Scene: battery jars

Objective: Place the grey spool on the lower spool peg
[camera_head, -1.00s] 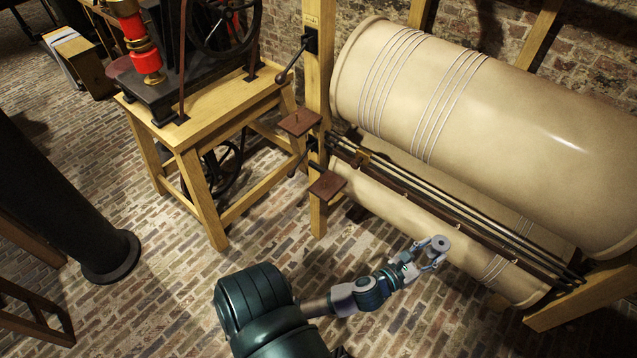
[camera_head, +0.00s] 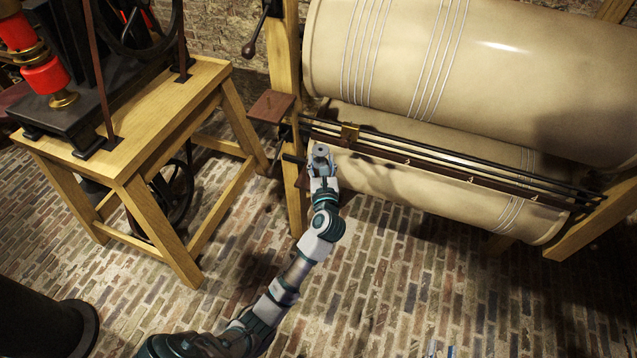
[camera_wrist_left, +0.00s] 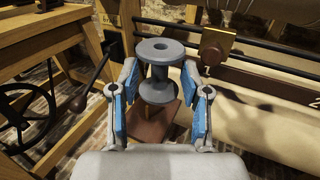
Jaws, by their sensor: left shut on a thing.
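The grey spool (camera_wrist_left: 160,72) stands upright between the blue pads of my left gripper (camera_wrist_left: 162,100), which is shut on it. In the head view the spool (camera_head: 320,150) shows at the end of my left gripper (camera_head: 323,168), in front of the wooden post. A brown square platform (camera_wrist_left: 152,125) lies beneath the spool in the left wrist view. The upper brown platform (camera_head: 271,106) is bare apart from a small pin. Small tips of my right gripper (camera_head: 440,349) show at the bottom edge, their opening unclear.
The wooden post (camera_head: 286,60) and a black crank handle (camera_head: 256,35) stand close to the left gripper. Dark rails with a brass block (camera_head: 349,132) run along the large cream rollers (camera_head: 400,175) on the right. A wooden machine table (camera_head: 150,130) stands left.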

